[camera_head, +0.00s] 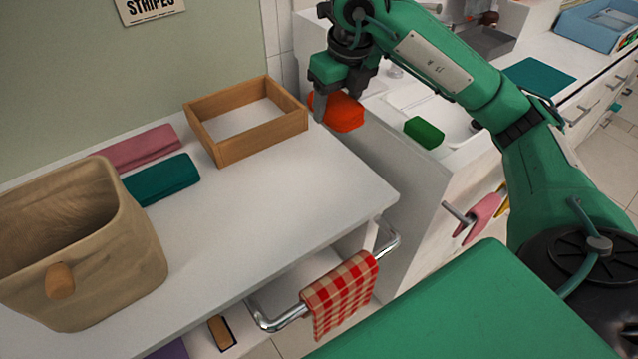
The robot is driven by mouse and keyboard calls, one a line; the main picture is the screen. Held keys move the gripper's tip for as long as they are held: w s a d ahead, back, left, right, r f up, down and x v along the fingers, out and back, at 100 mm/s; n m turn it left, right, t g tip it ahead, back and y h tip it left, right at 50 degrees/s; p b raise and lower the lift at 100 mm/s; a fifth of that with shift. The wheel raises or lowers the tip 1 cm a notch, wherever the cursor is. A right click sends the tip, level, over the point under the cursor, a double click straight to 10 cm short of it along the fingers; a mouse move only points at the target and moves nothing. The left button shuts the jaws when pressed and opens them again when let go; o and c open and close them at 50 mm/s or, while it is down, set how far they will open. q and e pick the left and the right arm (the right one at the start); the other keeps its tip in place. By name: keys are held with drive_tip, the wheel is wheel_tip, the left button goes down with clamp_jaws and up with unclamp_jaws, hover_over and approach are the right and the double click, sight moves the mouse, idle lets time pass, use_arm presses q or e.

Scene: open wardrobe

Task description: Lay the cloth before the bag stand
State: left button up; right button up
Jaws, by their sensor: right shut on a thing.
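My right gripper (338,103) is shut on a red-orange folded cloth (343,114) above the gap between the white counter's right end and the sink unit. The fingers hide part of it. A tan bag-like container (120,245) with a wooden peg stands at the left of the counter; I cannot tell whether it is the bag stand. A pink folded cloth (140,148) and a teal folded cloth (160,180) lie behind it. My left gripper is not in view.
An open wooden box (262,148) sits at the counter's back. A checked towel (340,294) hangs on a metal rail at the front. A green block-like thing (425,132) lies by the sink. The counter (270,205) is clear in the middle.

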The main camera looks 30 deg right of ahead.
drive_tip(key=b, duration=0.2)
hover_over(331, 180)
drive_tip(key=f, duration=1.3)
drive_tip(key=shift+s+d+f, duration=0.1)
drive_tip(key=shift+s+f, duration=0.1)
drive_tip(key=shift+s, duration=0.2)
drive_tip(key=shift+f, duration=2.2)
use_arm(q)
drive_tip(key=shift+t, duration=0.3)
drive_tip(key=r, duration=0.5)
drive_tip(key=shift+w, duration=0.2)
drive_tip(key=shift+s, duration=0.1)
use_arm(e)
drive_tip(key=shift+f, duration=0.1)
drive_tip(key=o, duration=0.7)
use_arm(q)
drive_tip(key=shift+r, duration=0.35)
use_arm(e)
drive_tip(key=shift+o, duration=0.2)
drive_tip(key=shift+r, duration=0.2)
